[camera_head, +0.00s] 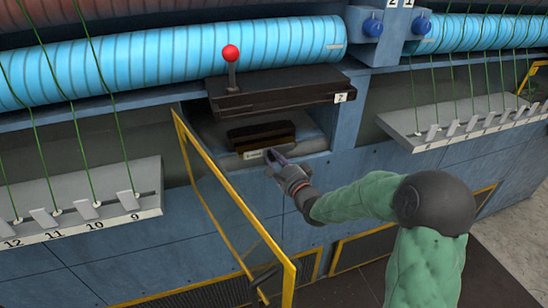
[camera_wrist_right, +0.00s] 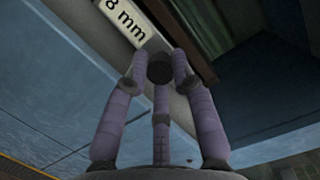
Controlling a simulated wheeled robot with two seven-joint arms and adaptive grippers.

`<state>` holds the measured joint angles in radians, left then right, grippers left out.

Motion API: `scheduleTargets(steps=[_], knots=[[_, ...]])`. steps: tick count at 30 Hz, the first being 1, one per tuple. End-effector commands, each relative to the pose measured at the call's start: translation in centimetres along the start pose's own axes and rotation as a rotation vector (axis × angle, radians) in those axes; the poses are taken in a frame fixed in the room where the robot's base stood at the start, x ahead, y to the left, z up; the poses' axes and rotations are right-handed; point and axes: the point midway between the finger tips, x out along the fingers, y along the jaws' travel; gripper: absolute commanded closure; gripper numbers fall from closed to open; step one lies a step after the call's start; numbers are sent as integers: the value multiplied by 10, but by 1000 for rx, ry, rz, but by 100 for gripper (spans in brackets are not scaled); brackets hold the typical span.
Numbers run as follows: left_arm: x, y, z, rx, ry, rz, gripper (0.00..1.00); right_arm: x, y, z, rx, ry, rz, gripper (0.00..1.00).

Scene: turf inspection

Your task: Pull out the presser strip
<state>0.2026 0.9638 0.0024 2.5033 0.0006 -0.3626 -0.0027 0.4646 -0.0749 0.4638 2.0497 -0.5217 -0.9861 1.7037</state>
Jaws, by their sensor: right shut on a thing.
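The presser strip (camera_head: 262,137) is a dark brown block with a paler front edge. It sits in the open recess below the black machine head, and a small white label shows on its front. In the right wrist view, the label (camera_wrist_right: 128,22) reads "8 mm" beside a dark round knob (camera_wrist_right: 160,67). My right gripper (camera_head: 271,156) reaches in from the right and is at the front of the strip. In the wrist view its purple fingers (camera_wrist_right: 160,75) are closed around the knob. My left gripper is not in view.
A yellow-framed clear door (camera_head: 237,215) stands open left of the recess. A black head with a red-knobbed lever (camera_head: 231,65) overhangs it. Slotted guide plates with green yarns stand at left (camera_head: 80,212) and right (camera_head: 470,125). Blue ducts (camera_head: 170,55) run above.

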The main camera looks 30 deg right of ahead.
Motion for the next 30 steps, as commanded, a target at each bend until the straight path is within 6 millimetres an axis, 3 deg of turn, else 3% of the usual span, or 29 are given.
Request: scheduleTargets(steps=[30], knots=[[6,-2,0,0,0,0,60,-51,-1,9,-1,1,-2,100]])
